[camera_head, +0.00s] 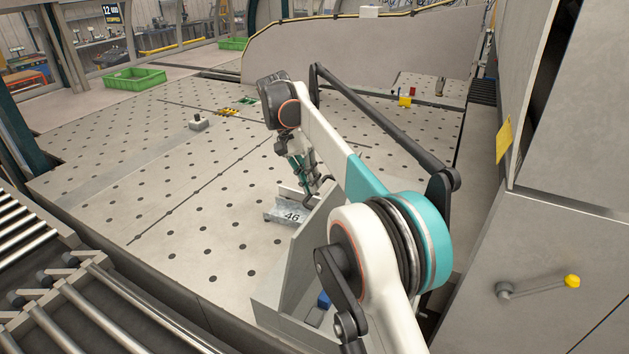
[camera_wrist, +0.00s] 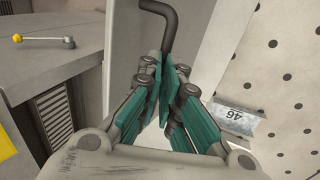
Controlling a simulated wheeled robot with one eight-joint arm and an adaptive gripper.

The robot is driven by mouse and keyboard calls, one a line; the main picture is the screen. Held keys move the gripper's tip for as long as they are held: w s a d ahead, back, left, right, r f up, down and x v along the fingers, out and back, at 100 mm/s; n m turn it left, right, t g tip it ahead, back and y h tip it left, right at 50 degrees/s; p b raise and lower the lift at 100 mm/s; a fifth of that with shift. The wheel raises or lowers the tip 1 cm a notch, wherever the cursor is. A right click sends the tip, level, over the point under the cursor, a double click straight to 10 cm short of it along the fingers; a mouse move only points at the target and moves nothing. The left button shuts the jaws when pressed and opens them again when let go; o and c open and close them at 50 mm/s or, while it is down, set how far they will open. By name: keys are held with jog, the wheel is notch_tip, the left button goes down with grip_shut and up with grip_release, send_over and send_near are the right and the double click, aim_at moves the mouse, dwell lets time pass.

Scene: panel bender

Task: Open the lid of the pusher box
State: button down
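The pusher box (camera_head: 275,322) is a grey box at the lower middle of the head view, partly hidden by my arm. A grey panel, apparently its lid (camera_head: 303,262), stands steeply raised, and the interior shows a blue item (camera_head: 323,300). A bent black handle (camera_wrist: 158,14) rises between my fingertips in the wrist view. My gripper (camera_wrist: 171,68) has its teal fingers drawn together at the handle's lower end and appears shut on it. In the head view my gripper (camera_head: 308,182) is beside the panel's upper edge. The exact finger contact is small and partly hidden.
A metal part marked 46 (camera_head: 288,214) lies on the perforated table (camera_head: 180,200) close to the box. A grey cabinet (camera_head: 560,250) with a yellow-knobbed lever (camera_head: 540,287) stands at right. Rollers (camera_head: 25,240) line the left. The table's left part is mostly free.

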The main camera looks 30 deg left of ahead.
jog(key=c, duration=1.7)
grip_release()
jog(key=shift+s+a+f, duration=0.15)
jog(key=shift+a+f, duration=0.2)
jog(key=shift+f, duration=0.2)
jog(key=shift+s+a+f, duration=0.15)
jog(key=shift+a+f, duration=0.15)
jog(key=shift+f, duration=0.2)
jog(key=o, duration=0.7)
jog(key=shift+a+f, duration=0.25)
jog(key=shift+a, duration=0.35)
jog(key=shift+c, duration=0.2)
jog(key=shift+w+d+r, duration=0.1)
jog(key=shift+d+r, duration=0.1)
jog(key=shift+d, duration=0.05)
jog(key=shift+c, duration=1)
jog(key=shift+d, duration=0.1)
jog(key=shift+c, duration=0.5)
